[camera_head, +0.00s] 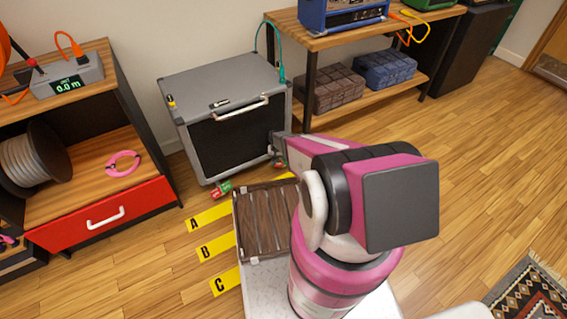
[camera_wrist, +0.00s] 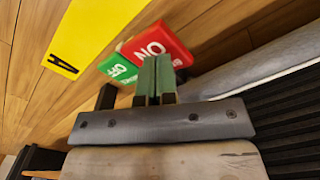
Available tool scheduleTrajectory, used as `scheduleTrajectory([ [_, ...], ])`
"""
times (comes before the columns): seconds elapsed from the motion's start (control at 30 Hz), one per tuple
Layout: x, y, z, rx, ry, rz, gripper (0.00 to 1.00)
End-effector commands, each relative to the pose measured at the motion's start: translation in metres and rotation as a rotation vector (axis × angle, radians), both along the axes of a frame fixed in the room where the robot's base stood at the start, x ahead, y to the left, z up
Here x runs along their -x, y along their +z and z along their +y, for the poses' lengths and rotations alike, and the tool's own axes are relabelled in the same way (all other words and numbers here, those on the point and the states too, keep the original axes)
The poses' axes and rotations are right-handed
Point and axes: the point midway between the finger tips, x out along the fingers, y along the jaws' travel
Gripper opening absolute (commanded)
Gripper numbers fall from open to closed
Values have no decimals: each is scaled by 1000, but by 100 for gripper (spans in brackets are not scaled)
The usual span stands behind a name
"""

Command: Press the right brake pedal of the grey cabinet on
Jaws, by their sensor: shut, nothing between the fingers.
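The grey cabinet (camera_head: 228,112) stands on the floor with its black grille facing me. A red-and-green pedal (camera_head: 221,189) lies at its lower left front corner. A second, right pedal (camera_head: 281,164) shows only in part at its right front corner, beside my gripper (camera_head: 276,148). In the wrist view a red half (camera_wrist: 160,43) lettered ON and a green half (camera_wrist: 119,69) lettered OFF show upside down. My gripper (camera_wrist: 156,75) is shut and empty, its green fingertips overlapping the pedal. I cannot tell whether they touch it or whether it is pressed.
A dark wooden slatted platform (camera_head: 262,220) lies before the cabinet, beside yellow strips lettered A (camera_head: 208,217), B and C. A shelf with an open red drawer (camera_head: 103,216) stands left. A wooden bench (camera_head: 366,32) stands behind right. Open floor lies to the right.

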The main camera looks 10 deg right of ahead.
Motion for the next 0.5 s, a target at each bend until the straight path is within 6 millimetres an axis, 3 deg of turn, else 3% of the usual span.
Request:
scheduleTrajectory([
  [0.5,0,-7,0,0,0,-1,0],
])
